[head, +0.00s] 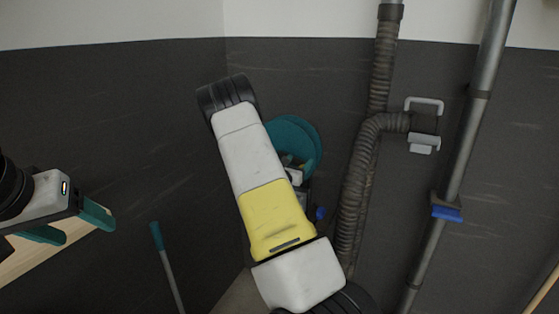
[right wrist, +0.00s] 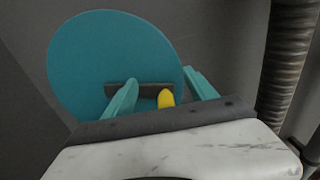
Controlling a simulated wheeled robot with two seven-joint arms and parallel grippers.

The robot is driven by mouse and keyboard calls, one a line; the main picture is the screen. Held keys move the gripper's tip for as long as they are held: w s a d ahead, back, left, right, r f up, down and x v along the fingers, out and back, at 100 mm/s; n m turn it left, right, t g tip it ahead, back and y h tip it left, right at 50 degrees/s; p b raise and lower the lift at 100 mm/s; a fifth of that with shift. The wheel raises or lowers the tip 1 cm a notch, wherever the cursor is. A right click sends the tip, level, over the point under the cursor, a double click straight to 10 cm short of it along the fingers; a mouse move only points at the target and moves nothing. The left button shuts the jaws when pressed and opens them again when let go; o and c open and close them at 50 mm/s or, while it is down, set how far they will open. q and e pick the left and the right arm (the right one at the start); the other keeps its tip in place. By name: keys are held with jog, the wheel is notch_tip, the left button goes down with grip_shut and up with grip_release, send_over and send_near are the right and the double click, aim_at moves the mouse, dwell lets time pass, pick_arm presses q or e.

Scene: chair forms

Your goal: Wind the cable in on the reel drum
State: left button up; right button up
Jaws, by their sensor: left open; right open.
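The teal reel drum (head: 306,138) is in the corner, partly hidden behind my right arm. In the right wrist view it is a large teal disc (right wrist: 95,55) with a dark bar (right wrist: 122,87) across its lower part. A yellow knob (right wrist: 166,98) stands at the bar. My right gripper (right wrist: 162,78) is open, with one teal finger on each side of the knob; I cannot tell whether either touches it. My left gripper (head: 75,223) is open at the far left, away from the reel. I cannot make out the cable.
A ribbed grey hose (head: 360,165) hangs just right of the reel. A metal pipe (head: 468,140) with a blue clamp (head: 446,212) stands further right. A teal-tipped pole (head: 166,262) is at lower left. A wooden board (head: 50,254) lies by my left gripper.

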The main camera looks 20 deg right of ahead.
jog(key=v, duration=0.7)
jog(key=shift+s+a, duration=0.1)
